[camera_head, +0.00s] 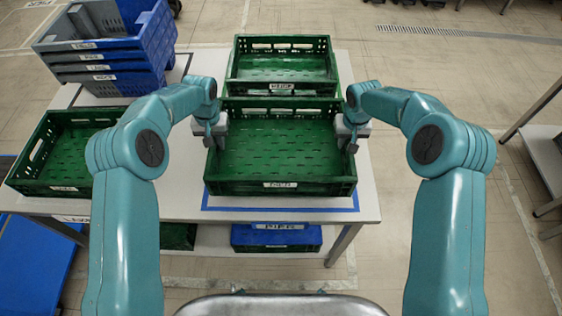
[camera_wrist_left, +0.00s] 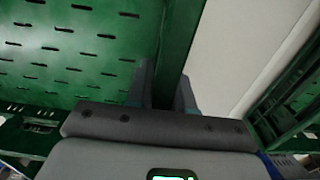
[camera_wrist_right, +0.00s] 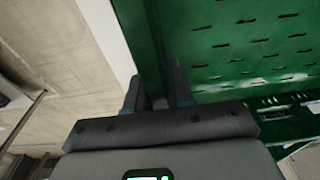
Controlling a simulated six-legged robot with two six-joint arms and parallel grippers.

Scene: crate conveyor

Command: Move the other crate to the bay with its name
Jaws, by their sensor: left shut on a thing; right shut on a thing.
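A green open crate (camera_head: 281,188) with a white label on its front wall is at the front of the table, over a blue-outlined area (camera_head: 280,209). It looks empty. I cannot tell whether its base touches the table. My left gripper (camera_head: 217,129) is shut on its left wall, and the wall shows between the fingers in the left wrist view (camera_wrist_left: 163,92). My right gripper (camera_head: 348,131) is shut on its right wall, also in the right wrist view (camera_wrist_right: 156,92). A second green crate (camera_head: 281,42) sits directly behind it. The small labels are too blurred to read surely.
Another green crate (camera_head: 62,187) stands at the left of the table. Stacked blue and grey crates (camera_head: 100,60) stand at the back left. A blue crate (camera_head: 276,236) is below the tabletop at the front. A grey side table (camera_head: 545,155) is at the right, across open floor.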

